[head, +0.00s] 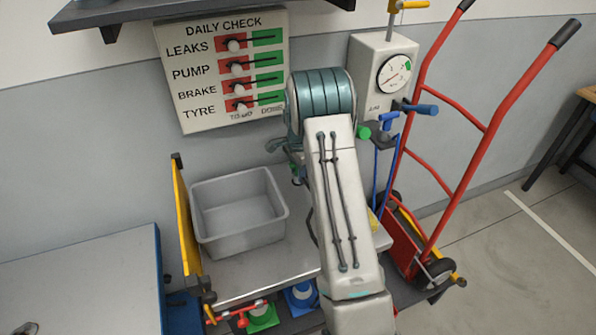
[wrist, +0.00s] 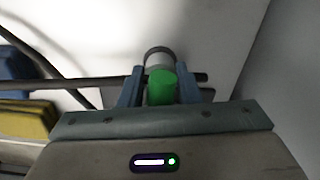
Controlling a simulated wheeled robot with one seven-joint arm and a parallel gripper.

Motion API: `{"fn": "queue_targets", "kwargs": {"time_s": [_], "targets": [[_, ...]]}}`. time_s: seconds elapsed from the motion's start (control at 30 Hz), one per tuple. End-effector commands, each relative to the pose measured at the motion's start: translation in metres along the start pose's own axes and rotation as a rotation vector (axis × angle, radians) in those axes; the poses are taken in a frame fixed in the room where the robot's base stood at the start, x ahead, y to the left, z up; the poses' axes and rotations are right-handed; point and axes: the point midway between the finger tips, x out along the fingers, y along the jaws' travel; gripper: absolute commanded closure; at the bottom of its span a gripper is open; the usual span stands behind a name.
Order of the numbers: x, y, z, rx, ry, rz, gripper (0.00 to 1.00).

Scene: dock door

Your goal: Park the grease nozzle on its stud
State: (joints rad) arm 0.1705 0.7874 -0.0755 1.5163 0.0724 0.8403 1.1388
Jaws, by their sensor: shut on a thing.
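In the wrist view my gripper (wrist: 161,84) is shut on a green-ended cylindrical piece, which I take to be the grease nozzle (wrist: 162,90). A pale grey ring shows just beyond its green end. A dark thin bar crosses behind the fingers, and I cannot tell whether it touches the nozzle. I cannot make out the stud for certain in either view.
A grey bin (head: 238,240) stands on the bench at left of my arm. A gauge box (head: 373,62) and a checklist board (head: 218,68) are on the wall. A bracket with blue hoses (head: 384,138) hangs below the gauge. A red hand truck (head: 490,120) stands at right.

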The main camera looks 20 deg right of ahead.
Motion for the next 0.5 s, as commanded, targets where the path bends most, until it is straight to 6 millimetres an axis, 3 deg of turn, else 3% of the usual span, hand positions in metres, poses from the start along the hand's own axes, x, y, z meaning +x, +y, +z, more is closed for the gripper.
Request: {"fn": "queue_targets", "kwargs": {"time_s": [0.13, 0.17, 0.23, 0.5], "targets": [[0.0037, 0.0000, -0.0001, 0.000, 0.000, 0.000, 1.00], [0.0038, 0.0001, -0.0001, 0.000, 0.000, 0.000, 0.67], [0.0027, 0.0001, -0.0001, 0.001, 0.000, 0.000, 0.48], [0.0021, 0.0001, -0.0001, 0.000, 0.000, 0.000, 0.48]]}}
